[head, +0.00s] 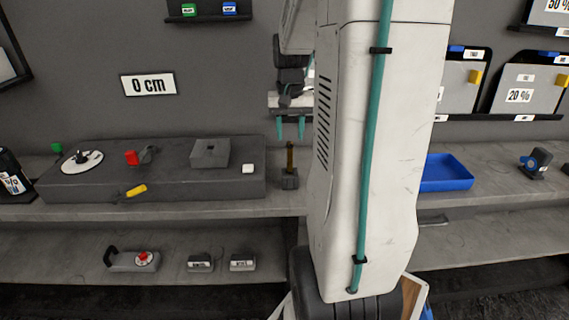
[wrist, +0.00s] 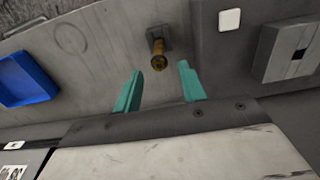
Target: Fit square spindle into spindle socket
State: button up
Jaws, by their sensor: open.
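A brass-coloured spindle (head: 290,156) stands upright in a small dark grey holder (head: 290,182) near the bench's front edge. In the wrist view the spindle (wrist: 159,62) shows end-on, with its holder (wrist: 155,38) behind it. My gripper (head: 291,128) has teal fingers, points down and is open and empty above the spindle. In the wrist view the gripper's fingers (wrist: 159,88) are apart, with the spindle between and beyond their tips, not touched. A grey block with a dark square opening (head: 210,152), seemingly the socket, sits on the raised slab to the left; it also shows in the wrist view (wrist: 285,55).
The raised slab (head: 100,185) also carries a white button (head: 248,169), a yellow-handled part (head: 135,190), a red-ended part (head: 132,158) and a round dial (head: 82,161). A blue tray (head: 446,172) lies on the right. My arm hides the middle of the bench.

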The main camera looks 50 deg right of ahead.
aim_at(290, 142)
notch_tip(290, 142, down, 6)
jog(key=shift+f, duration=0.25)
jog(key=shift+s, duration=0.1)
jog(key=shift+c, duration=0.3)
grip_shut()
